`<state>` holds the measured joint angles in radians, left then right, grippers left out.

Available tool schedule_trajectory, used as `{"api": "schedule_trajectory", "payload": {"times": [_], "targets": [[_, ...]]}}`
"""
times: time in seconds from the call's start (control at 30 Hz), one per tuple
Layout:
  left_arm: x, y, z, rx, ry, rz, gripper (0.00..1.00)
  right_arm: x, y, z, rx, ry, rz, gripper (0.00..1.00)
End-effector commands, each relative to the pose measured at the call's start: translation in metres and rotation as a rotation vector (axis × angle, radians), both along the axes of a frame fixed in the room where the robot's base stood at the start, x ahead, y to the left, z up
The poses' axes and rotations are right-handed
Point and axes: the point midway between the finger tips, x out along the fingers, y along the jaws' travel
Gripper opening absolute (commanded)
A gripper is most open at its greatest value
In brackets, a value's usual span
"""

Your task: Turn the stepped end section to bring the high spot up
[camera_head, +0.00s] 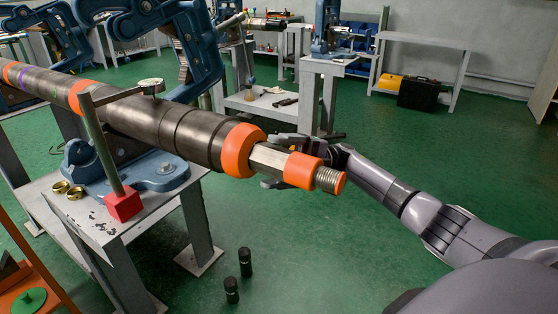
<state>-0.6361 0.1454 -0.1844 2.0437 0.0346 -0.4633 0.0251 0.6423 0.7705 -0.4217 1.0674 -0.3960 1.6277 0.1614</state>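The stepped end section (270,161) is a bare steel length between orange bands, with a threaded tip (328,179) at the right end of a long dark pipe (150,117). A dial gauge (152,86) sits over the pipe, on an arm from a post with a red base (123,205). My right gripper (280,160) reaches in from the right behind the end section. Its fingers are apart, one showing above the section and one below. The section hides part of them, so contact is unclear. My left gripper is not in view.
A blue vise (160,172) stands under the pipe on a grey bench (110,225), with two brass rings (68,190) at its left. Two black cylinders (245,262) stand on the green floor. Shelves and a black case (420,93) are farther back. Floor at the right is clear.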

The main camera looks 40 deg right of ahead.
Motion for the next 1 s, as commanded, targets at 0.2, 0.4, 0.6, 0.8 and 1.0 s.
{"api": "schedule_trajectory", "payload": {"times": [0.2,0.4,0.6,0.8,1.0], "targets": [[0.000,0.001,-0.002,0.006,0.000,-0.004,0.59,0.001,-0.007,-0.002,0.001,-0.002,-0.004,0.81],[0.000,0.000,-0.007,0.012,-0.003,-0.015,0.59,0.001,-0.031,-0.011,0.000,-0.001,-0.006,0.81],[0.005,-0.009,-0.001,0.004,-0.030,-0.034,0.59,0.000,-0.054,-0.019,0.000,-0.001,-0.003,0.81],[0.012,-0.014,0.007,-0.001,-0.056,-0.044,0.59,-0.001,-0.066,-0.022,-0.001,-0.001,0.000,0.81],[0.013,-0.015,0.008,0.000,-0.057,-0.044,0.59,-0.001,-0.068,-0.023,-0.001,0.000,0.000,0.81]]}}
